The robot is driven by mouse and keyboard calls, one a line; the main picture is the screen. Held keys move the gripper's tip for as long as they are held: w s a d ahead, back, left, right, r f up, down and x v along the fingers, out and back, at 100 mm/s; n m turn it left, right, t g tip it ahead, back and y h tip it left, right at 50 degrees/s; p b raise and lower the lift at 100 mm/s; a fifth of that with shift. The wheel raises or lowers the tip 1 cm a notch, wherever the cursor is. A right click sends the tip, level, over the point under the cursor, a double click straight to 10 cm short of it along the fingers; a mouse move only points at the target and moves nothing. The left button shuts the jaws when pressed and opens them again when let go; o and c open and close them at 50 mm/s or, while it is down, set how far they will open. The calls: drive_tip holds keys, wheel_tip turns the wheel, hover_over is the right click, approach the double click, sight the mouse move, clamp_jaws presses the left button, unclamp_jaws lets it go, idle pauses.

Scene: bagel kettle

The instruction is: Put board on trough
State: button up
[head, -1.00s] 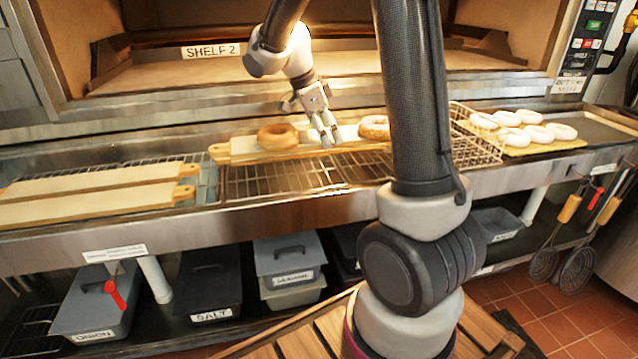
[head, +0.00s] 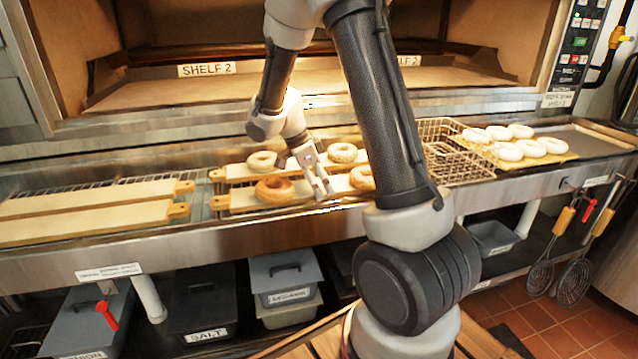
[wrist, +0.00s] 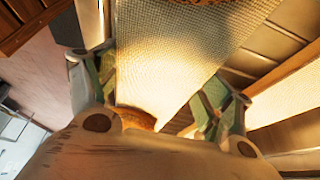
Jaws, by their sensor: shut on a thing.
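My gripper (head: 322,190) is shut on the front bagel board (head: 240,201), near the middle of its visible length. The board is pale wood with a handle at its left end and carries a brown bagel (head: 275,190) and another bagel (head: 362,178). It lies over the metal trough (head: 250,234), about level with and in front of a second board; I cannot tell whether it touches the trough. My arm hides its right end. In the wrist view, my fingers (wrist: 158,92) straddle the board's woven surface (wrist: 160,45).
The back board (head: 236,171) carries paler bagels (head: 262,161). Two bare boards (head: 90,204) lie at the left. A wire basket (head: 440,140) and a tray of white bagels (head: 510,140) are at the right. The open oven (head: 300,88) stands behind.

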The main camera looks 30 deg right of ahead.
drive_tip(key=o, duration=1.3)
drive_tip(key=shift+f, duration=0.1)
drive_tip(key=shift+w+a+r, duration=0.1)
drive_tip(key=shift+r, duration=0.35)
drive_tip(key=v, duration=1.1)
drive_tip(key=s+r+n+t+y, duration=0.2)
drive_tip(key=s+r+n, duration=0.2)
drive_tip(key=s+n, duration=0.6)
drive_tip(key=s+r+n+t+y, duration=0.2)
drive_tip(key=s+r+n+t, duration=0.1)
drive_tip(key=s+n, duration=0.8)
drive_tip(key=shift+s+a+r+t, duration=0.3)
drive_tip(key=shift+s+a+r, duration=0.2)
drive_tip(key=shift+s, duration=1.5)
